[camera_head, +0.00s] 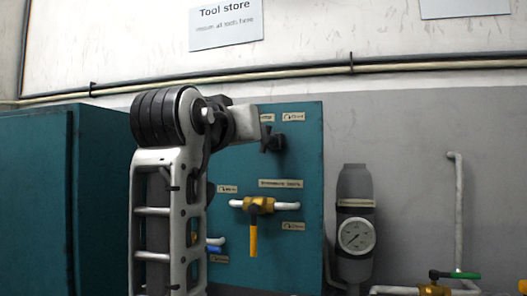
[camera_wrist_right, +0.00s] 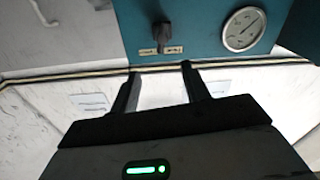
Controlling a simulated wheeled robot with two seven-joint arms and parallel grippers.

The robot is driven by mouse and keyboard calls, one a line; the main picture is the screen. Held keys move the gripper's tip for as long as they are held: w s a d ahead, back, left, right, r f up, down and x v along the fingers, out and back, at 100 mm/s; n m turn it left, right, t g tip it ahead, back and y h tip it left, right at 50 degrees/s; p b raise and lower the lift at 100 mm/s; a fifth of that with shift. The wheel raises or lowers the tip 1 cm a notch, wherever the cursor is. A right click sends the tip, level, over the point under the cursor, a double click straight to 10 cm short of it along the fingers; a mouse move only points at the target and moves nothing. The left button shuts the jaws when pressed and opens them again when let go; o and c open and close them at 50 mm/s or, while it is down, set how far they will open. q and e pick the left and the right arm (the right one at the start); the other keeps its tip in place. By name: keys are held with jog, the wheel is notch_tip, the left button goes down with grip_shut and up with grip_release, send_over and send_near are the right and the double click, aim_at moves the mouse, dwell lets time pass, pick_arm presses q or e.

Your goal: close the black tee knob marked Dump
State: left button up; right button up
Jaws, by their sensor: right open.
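The black tee knob (camera_head: 272,140) sits high on the teal panel, just below two small labels; I cannot read "Dump" on either. In the right wrist view the picture is upside down, and the knob (camera_wrist_right: 161,36) shows beyond the fingertips, its handle roughly upright. My right gripper (camera_wrist_right: 158,72) is open, nothing between its fingers, apart from the knob. In the head view an arm of mine stands left of the knob, its pale end close to it; I cannot tell whether they touch. My left gripper is not identifiable.
The teal panel (camera_head: 303,170) also holds a yellow-handled valve (camera_head: 253,235) and a blue handle (camera_head: 214,248). A dial gauge (camera_wrist_right: 243,29) is beside the knob in the wrist view. A grey filter unit with another gauge (camera_head: 357,235) stands right of the panel.

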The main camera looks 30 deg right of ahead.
pick_arm(q)
jog(key=r+p, duration=0.1)
jog(key=p, duration=0.1)
jog(key=shift+w+a+r+p, duration=0.15)
jog(key=shift+p, duration=0.25)
pick_arm(e)
jog(key=w+d+m, duration=0.1)
jog(key=w+d, duration=0.9)
jog(key=d, duration=0.1)
jog(key=shift+d, duration=0.3)
jog(key=c, duration=1)
